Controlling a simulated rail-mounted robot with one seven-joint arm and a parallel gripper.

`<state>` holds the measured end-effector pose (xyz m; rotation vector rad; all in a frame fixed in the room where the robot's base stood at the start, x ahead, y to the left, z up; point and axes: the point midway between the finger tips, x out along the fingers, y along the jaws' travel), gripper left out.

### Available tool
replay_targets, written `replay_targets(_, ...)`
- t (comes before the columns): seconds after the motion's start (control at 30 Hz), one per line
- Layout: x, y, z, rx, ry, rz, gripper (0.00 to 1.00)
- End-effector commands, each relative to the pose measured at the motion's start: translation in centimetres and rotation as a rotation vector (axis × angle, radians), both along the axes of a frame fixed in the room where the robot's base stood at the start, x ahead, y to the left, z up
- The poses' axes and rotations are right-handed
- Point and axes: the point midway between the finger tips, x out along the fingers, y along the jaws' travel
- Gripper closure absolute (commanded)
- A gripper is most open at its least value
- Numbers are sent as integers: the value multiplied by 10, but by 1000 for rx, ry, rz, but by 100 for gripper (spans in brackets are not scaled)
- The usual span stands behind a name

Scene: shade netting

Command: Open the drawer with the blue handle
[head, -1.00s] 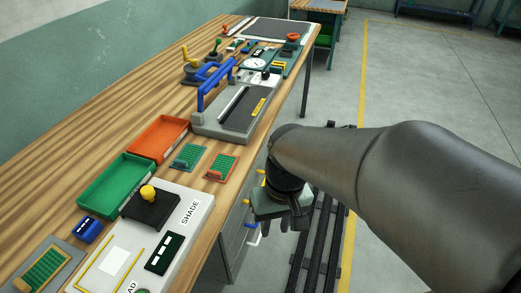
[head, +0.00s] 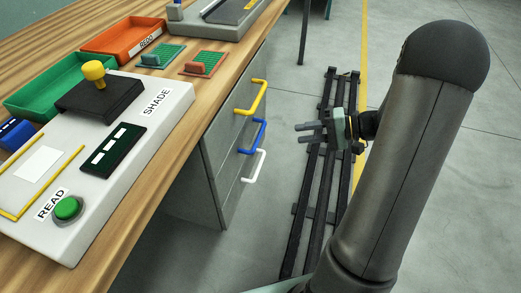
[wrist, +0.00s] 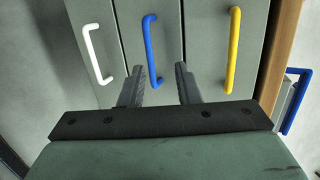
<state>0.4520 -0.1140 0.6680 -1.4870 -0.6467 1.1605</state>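The drawer with the blue handle (head: 252,137) is the middle one in a grey cabinet under the bench, between a yellow handle (head: 251,97) above and a white handle (head: 254,166) below. All three drawer fronts look closed. In the wrist view the blue handle (wrist: 151,50) stands ahead of my gripper, between the white handle at left and the yellow one at right. My gripper (head: 300,133) is open and empty, apart from the cabinet, with its fingers pointing toward the handles. In the wrist view its two fingers (wrist: 162,80) show spread apart below the blue handle.
A device with a READ button (head: 68,208) and SHADE label sits on the bench top. Green (head: 45,85) and orange (head: 120,36) trays stand behind it. A dark rail (head: 318,190) runs along the floor. The floor between cabinet and gripper is clear.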

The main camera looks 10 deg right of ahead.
Motion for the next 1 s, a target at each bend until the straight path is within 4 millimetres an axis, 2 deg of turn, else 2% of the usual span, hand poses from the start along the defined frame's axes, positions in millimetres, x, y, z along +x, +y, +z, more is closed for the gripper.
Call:
replay_targets(0.03,6,-17,-27,30,-35,-46,70)
replay_targets(0.13,14,-36,-38,61,-92,-103,70)
replay_targets(0.27,19,-41,-41,73,-120,-127,70)
replay_targets(0.47,32,-16,-46,73,-117,-124,70)
replay_targets(1.0,90,79,-70,72,-116,-122,70)
